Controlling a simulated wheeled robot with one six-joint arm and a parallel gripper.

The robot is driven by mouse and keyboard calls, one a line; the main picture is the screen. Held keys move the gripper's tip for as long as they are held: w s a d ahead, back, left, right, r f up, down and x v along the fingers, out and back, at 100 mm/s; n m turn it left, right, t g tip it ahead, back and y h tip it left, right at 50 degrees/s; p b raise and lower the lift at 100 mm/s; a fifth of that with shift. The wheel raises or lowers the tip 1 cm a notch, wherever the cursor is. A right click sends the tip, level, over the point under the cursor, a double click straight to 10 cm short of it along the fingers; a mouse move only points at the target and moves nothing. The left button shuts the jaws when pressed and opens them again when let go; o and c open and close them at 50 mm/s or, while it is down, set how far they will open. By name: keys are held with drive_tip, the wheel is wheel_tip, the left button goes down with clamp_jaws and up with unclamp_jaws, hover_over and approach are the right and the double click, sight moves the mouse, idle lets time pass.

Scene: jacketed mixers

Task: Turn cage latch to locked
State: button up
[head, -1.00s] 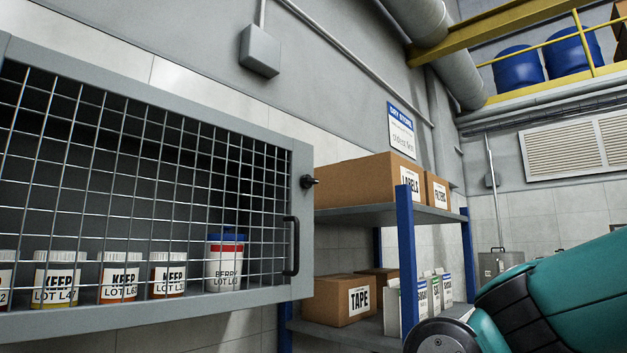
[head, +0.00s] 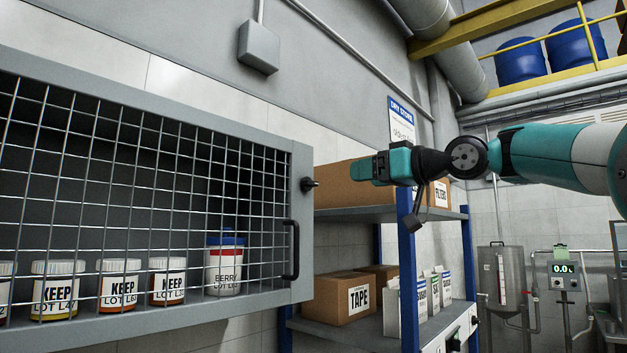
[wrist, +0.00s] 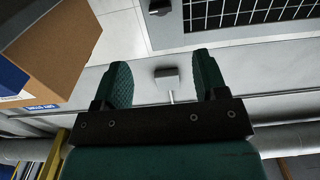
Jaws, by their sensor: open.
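The cage latch (head: 309,184) is a small black knob on the right edge of the grey cage door frame, above the black door handle (head: 291,250). The mesh cage door (head: 302,215) looks closed. The latch also shows in the wrist view (wrist: 159,8) at the top, beyond my fingers. My gripper (head: 352,171) is right of the latch in the head view, apart from it and pointing left toward it. In the wrist view my gripper (wrist: 160,78) has its two green fingers wide apart, with nothing between them.
Inside the cage stand several KEEP jars (head: 118,285) and a BERRY tub (head: 225,265). Right of the cage, a blue-post shelf holds cardboard boxes (head: 345,299), some close behind my gripper. A grey wall box (head: 258,48) is above. The space before the mesh is free.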

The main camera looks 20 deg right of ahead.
sight(313, 183)
drive_tip(key=p+x, duration=0.6)
drive_tip(key=x, duration=0.9)
drive_tip(key=shift+p, duration=0.4)
drive_tip(key=shift+s, duration=0.1)
drive_tip(key=c, duration=0.9)
